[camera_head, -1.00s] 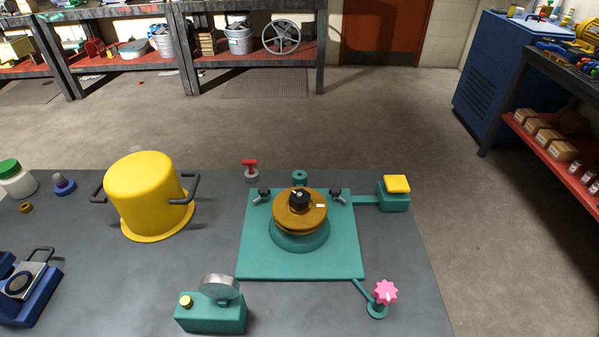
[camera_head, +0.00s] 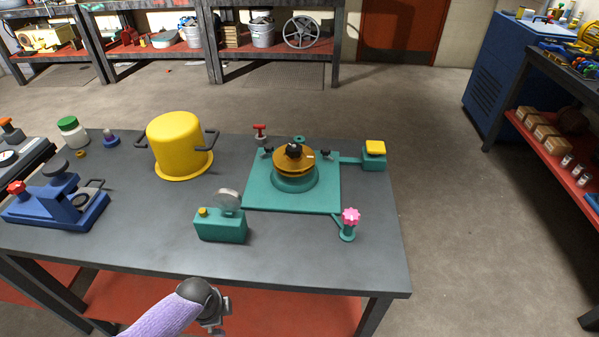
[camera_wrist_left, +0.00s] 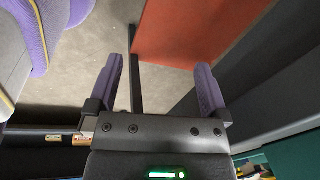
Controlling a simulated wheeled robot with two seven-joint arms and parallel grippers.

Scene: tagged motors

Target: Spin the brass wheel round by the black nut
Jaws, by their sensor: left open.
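The brass wheel (camera_head: 293,165) sits flat on a round teal base, which stands on a square teal plate (camera_head: 262,202) on the grey table. The black nut (camera_head: 293,150) is at the middle of the wheel's top. A small white mark shows on the wheel to the right of the nut. My left gripper (camera_head: 216,325) is low at the table's front edge, well in front of the wheel and apart from it. In the left wrist view its two purple fingers (camera_wrist_left: 163,85) are spread with nothing between them. My right gripper is not in view.
A teal block with a round grey disc (camera_head: 220,226) and a pink knob (camera_head: 350,217) stand before the plate. A yellow button box (camera_head: 374,156) is at its right. A yellow pot (camera_head: 178,140) and a blue device (camera_head: 60,205) stand left. The front middle tabletop is clear.

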